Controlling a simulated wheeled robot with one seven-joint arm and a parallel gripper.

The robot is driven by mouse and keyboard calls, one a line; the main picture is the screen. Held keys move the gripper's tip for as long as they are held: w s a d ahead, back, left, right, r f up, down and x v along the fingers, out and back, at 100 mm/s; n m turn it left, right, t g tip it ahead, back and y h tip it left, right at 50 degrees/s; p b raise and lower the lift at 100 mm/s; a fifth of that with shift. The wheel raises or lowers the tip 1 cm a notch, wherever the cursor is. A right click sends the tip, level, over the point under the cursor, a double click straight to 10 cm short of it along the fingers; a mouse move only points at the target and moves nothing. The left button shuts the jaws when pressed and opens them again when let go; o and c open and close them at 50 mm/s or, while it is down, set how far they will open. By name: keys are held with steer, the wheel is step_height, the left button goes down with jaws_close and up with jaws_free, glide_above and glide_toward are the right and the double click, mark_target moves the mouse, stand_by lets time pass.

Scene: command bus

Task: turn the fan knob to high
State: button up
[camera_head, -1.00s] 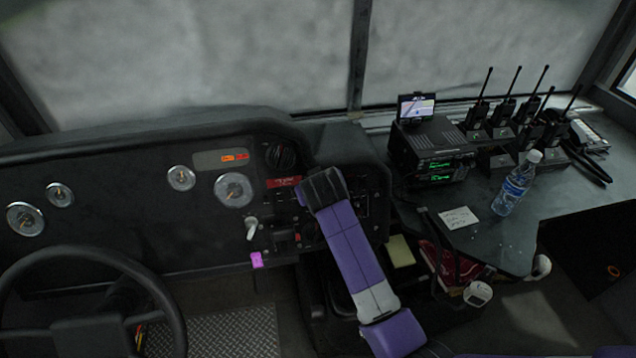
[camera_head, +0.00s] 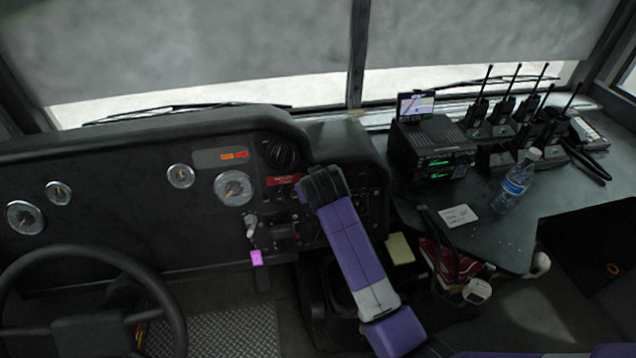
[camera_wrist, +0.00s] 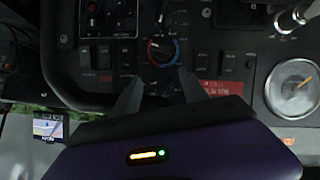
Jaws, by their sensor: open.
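A round dark knob (camera_wrist: 162,50) with a red and blue arc around it sits on the black dash panel in the wrist view. I cannot read its label, so I cannot tell for sure that it is the fan knob. My gripper (camera_wrist: 160,76) is open, its two fingers spread just short of the knob, one toward each side of it. No contact shows. In the head view my gripper (camera_head: 324,184) is over the dash panel right of the red label, and it hides the knob and fingertips.
Rocker switches (camera_wrist: 230,64) and a red label (camera_wrist: 222,88) lie right of the knob; a gauge (camera_wrist: 292,88) is further right. A key-like lever (camera_head: 250,225) with a pink tag sticks out of the dash. Radios (camera_head: 440,150) and a bottle (camera_head: 516,182) stand on the right counter.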

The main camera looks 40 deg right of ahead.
steer(key=v, duration=0.7)
steer(key=shift+s+a, duration=0.2)
steer(key=shift+r, duration=0.15)
